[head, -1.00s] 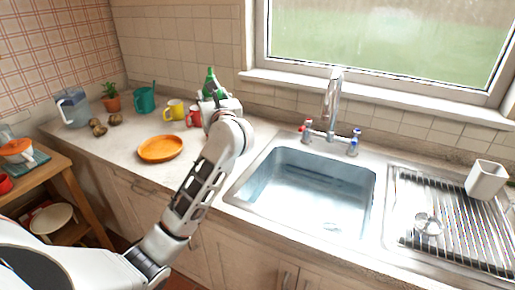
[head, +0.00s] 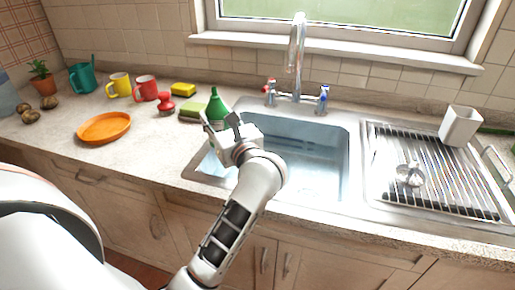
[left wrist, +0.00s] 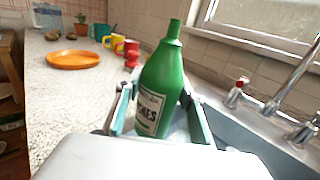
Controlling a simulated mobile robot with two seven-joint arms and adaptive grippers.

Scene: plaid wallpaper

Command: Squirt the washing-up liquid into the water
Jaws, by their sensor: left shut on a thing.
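The washing-up liquid is a green bottle (head: 217,107) with a narrow top and a white label. My left gripper (head: 228,122) is shut on it near the left side of the sink. In the left wrist view the bottle (left wrist: 166,85) stands between the two fingers (left wrist: 158,112), nozzle up and leaning slightly. The sink (head: 335,150) holds bluish water (head: 305,172). My arm and gripper hide the sink's left part and the bottle's lower end in the head view. My right gripper is not in view.
The tap (head: 297,60) rises behind the sink. A ribbed drainer (head: 390,150) with a white cup (head: 461,126) lies right.

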